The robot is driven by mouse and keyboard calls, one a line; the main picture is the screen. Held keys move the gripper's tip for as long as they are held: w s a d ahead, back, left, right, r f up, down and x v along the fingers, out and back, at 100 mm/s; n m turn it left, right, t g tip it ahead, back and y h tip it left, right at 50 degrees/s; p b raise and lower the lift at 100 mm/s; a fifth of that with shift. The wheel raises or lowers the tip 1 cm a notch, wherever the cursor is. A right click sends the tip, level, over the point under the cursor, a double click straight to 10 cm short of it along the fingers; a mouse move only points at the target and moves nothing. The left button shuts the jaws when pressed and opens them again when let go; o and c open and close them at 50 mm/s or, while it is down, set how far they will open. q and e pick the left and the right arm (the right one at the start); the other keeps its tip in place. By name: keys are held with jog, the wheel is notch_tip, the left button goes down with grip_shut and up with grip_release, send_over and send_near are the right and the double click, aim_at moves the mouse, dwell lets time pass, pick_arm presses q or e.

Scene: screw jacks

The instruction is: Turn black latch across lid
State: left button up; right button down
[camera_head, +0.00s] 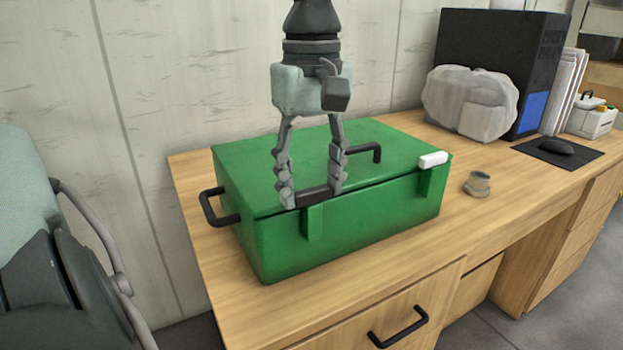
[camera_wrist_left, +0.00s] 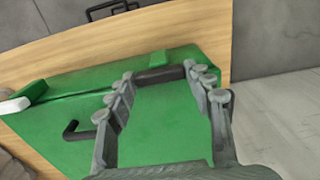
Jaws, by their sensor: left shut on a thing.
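A green box (camera_head: 370,222) stands on the wooden desk with its lid (camera_head: 330,155) down. The black latch (camera_head: 314,197) lies along the lid's front edge, above a green block on the box's front wall. My left gripper (camera_head: 312,195) comes down from above, with one finger at each end of the latch, shut on it. In the left wrist view the black latch (camera_wrist_left: 160,74) spans between the two fingertips (camera_wrist_left: 163,76). A white latch (camera_head: 433,160) sits at the lid's right front corner. It also shows in the left wrist view (camera_wrist_left: 14,105). My right gripper is not in view.
A black handle (camera_head: 376,153) rises from the lid, and another handle (camera_head: 212,207) sticks out of the box's left side. A small cup (camera_head: 478,184) stands right of the box. A grey bag (camera_head: 470,103) and a dark computer case (camera_head: 530,60) stand behind. The desk front is clear.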

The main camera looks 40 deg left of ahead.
pick_arm(q)
jog(key=shift+c, duration=1.2)
